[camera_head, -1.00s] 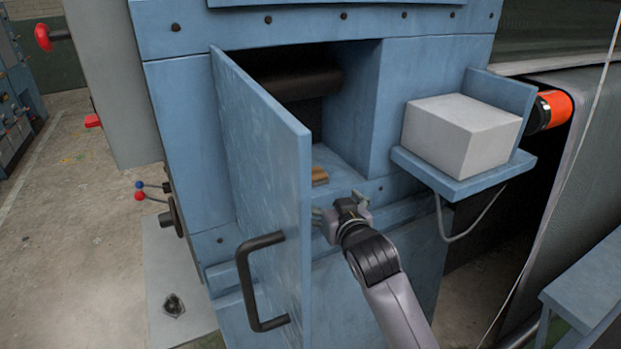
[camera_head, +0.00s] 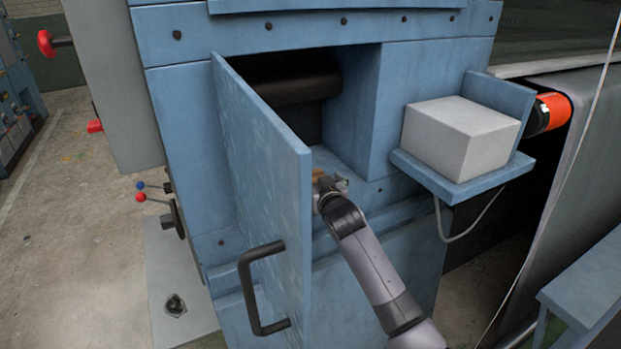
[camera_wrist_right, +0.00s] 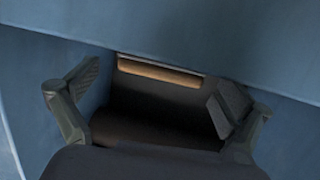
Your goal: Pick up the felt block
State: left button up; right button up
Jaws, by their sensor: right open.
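In the head view a small brown piece (camera_head: 317,174) shows inside the open compartment, mostly hidden behind the door and my right gripper (camera_head: 331,184). It may be the felt block, but too little shows to be sure. My right gripper is at the compartment's opening, close to the brown piece. In the right wrist view the gripper (camera_wrist_right: 160,112) is open, its two fingers apart. A tan strip (camera_wrist_right: 160,73) lies beyond the fingers, at the upper edge of a dark area between them. I cannot tell whether either finger touches anything. My left gripper is not in view.
The blue door (camera_head: 262,170) stands open left of my right arm, with a black handle (camera_head: 262,292). A dark roller (camera_head: 292,84) spans the compartment above. A pale grey block (camera_head: 461,135) sits on a side shelf (camera_head: 463,184) to the right.

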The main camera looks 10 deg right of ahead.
jog(key=shift+w, duration=0.35)
jog(key=shift+c, duration=0.6)
jog(key=c, duration=1)
